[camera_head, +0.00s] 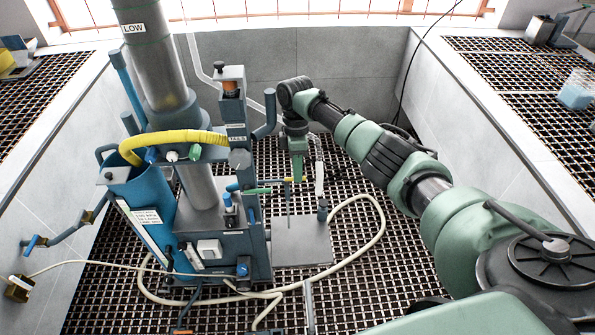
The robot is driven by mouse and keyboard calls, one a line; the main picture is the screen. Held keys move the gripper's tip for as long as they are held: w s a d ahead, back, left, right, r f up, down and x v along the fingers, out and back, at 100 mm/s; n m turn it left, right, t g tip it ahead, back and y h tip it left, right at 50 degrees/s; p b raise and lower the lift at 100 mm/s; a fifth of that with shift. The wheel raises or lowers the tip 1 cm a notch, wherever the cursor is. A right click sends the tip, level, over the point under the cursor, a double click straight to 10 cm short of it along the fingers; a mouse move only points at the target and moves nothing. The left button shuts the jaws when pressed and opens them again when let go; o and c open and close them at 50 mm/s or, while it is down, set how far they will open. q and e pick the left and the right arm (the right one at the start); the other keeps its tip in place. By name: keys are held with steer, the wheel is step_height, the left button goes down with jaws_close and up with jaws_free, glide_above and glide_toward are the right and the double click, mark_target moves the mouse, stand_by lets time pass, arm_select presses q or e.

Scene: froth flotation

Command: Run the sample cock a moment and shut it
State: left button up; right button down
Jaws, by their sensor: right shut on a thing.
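My right arm reaches in from the right, and its green gripper (298,168) points down in front of the flotation column. It is shut on a small part at the outer end of a thin side fitting, which I take to be the sample cock (262,182). The fingers hide most of the held part, so I cannot tell the handle's angle. A thin rod or spout (289,208) hangs below the fitting, above a grey plate (302,245) on the floor grating. I cannot make out any flow. My left gripper is not in view.
The blue unit with its grey column (152,50) and yellow hose (172,139) stands left of the gripper. A pale hose (377,240) loops over the grating around the plate. Tiled walls enclose the pit.

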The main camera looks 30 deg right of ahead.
steer(key=shift+r, duration=0.1)
steer(key=c, duration=1.5)
jaws_free()
steer(key=shift+w+d+r+b, duration=0.1)
steer(key=shift+w+r+b, duration=0.15)
steer(key=shift+r, duration=1.05)
steer(key=shift+w+d+r+b, duration=0.1)
steer(key=shift+w+r, duration=0.15)
steer(key=shift+r, duration=1)
steer(key=shift+w+d+r+b, duration=0.1)
steer(key=shift+w+r+b, duration=0.15)
steer(key=shift+r, duration=1.05)
